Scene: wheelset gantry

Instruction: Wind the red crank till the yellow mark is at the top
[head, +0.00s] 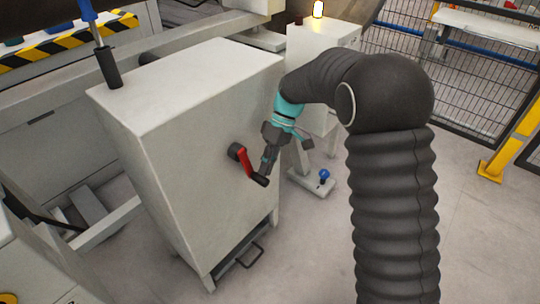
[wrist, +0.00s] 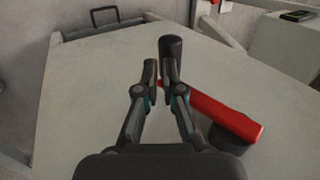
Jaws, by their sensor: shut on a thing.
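The red crank (head: 245,163) is on the side face of a grey cabinet (head: 215,60). Its arm slants down and right from a dark hub (head: 235,151) to a black handle (head: 260,180). In the wrist view the red crank arm (wrist: 212,110) runs from the hub at lower right to the black handle (wrist: 171,48). My gripper (head: 266,170) is at the handle end, shut on the handle; its fingertips (wrist: 160,74) also show in the wrist view. The fingers hide part of the handle. I cannot see a yellow mark on the crank or hub.
A smaller grey cabinet (head: 325,38) with a lit amber lamp (head: 318,9) stands behind my arm. A blue-knobbed part (head: 324,175) is low beside the cabinet. A mesh fence (head: 420,55) and yellow post (head: 515,140) stand at right. The floor at right is clear.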

